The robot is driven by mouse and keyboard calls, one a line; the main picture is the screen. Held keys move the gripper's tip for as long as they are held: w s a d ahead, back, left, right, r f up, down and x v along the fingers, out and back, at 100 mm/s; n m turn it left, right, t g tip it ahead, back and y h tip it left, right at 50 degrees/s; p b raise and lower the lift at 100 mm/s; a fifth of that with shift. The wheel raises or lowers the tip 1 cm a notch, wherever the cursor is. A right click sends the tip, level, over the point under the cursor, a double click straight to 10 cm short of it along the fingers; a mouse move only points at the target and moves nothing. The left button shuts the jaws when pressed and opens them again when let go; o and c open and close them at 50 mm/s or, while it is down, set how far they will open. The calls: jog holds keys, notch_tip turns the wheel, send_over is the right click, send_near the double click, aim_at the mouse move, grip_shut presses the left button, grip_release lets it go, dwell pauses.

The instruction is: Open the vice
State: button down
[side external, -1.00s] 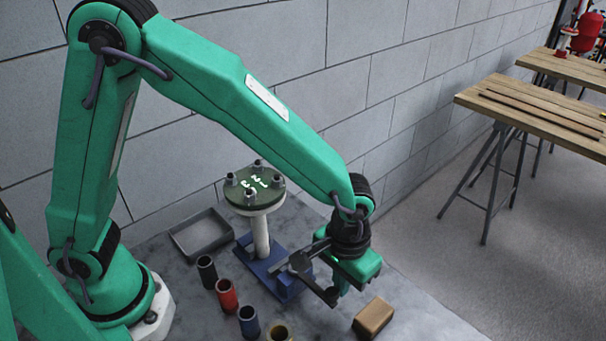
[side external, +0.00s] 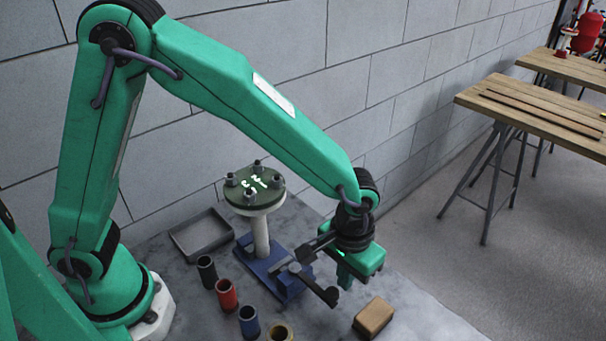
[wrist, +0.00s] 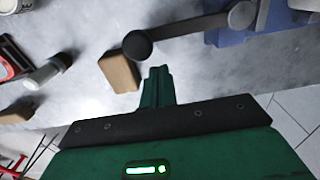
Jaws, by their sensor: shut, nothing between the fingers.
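The blue vice (side external: 290,284) sits on the grey bench and clamps a white pipe (side external: 261,236) upright. A round green flange (side external: 254,187) with several bolts tops the pipe. The vice's dark handle (side external: 316,285) points toward the lower right and ends in a round knob. In the wrist view the handle (wrist: 190,29) crosses the top, with part of the blue vice (wrist: 238,34) behind it. My gripper (side external: 345,283) is shut and empty, just right of the handle and apparently apart from it. Its closed fingers (wrist: 157,78) show below the knob in the wrist view.
A tan block (side external: 374,317) lies right of the handle; the wrist view shows it beside my fingers (wrist: 119,72). Black, red, blue and tan cups (side external: 227,295) stand left of and in front of the vice. A grey tray (side external: 202,235) lies behind. Wooden tables (side external: 540,112) stand off right.

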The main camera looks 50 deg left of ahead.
jog(key=shift+r, duration=0.1)
notch_tip(320, 180, up, 7)
dwell(1.1)
jog(key=s+a+r+t, duration=0.1)
jog(key=a+r, duration=0.2)
jog(key=a, duration=0.3)
jog(key=s+a+r+t, duration=0.1)
jog(key=s+a+r, duration=0.1)
jog(key=a+r, duration=0.2)
jog(key=s+a+r+t, duration=0.1)
jog(key=a+r, duration=0.3)
jog(key=a, duration=0.4)
jog(key=shift+s+a+r+t+h, duration=0.1)
jog(key=shift+s+a+t+h, duration=0.1)
jog(key=shift+s+t+h, duration=0.25)
jog(key=s+a+t, duration=0.1)
jog(key=s+a, duration=0.5)
jog(key=shift+r+t+y, duration=0.15)
jog(key=shift+t+y, duration=0.2)
jog(key=shift+y, duration=0.1)
